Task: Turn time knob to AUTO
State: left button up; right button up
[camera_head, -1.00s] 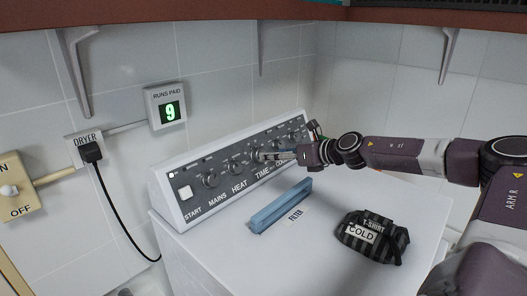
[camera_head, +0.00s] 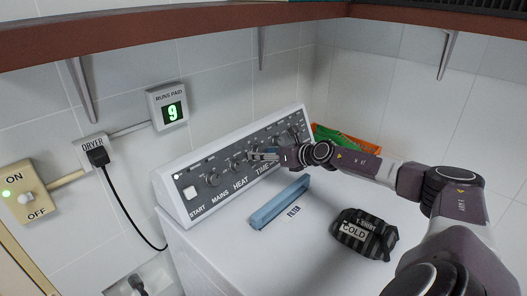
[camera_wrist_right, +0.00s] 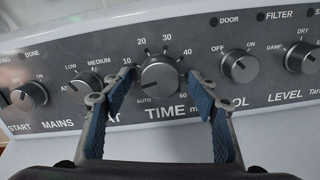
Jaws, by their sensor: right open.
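The time knob (camera_wrist_right: 160,75) is a round grey knob on the dark control panel, above the word TIME in the right wrist view. Its scale runs from AUTO at the lower left round to 60 at the lower right. A pale mark on the knob seems to point to the lower left, towards AUTO. My right gripper (camera_wrist_right: 163,92) is open, with its blue fingertips on either side of the knob; contact is unclear. In the head view my right gripper (camera_head: 262,156) reaches the panel from the right and partly hides the knob. My left gripper is not in view.
The heat knob (camera_wrist_right: 84,84) and cool knob (camera_wrist_right: 239,66) flank the time knob. A blue filter (camera_head: 280,203) and a striped T-shirt bundle (camera_head: 365,234) lie on the white machine top. An orange-rimmed bin (camera_head: 350,140) stands behind my arm. The runs-paid display (camera_head: 168,106) reads 9.

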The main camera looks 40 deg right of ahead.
jog(key=shift+c, duration=0.5)
jog(key=c, duration=1.1)
jog(key=shift+o, duration=0.2)
jog(key=shift+f+n+b, duration=0.15)
jog(key=shift+n+b, duration=0.65)
jog(key=shift+b, duration=0.25)
jog(key=n+b, duration=0.4)
jog(key=shift+d, duration=0.1)
jog(key=n+b, duration=0.2)
jog(key=b, duration=0.1)
jog(key=shift+r+n, duration=0.2)
jog(key=shift+n, duration=0.1)
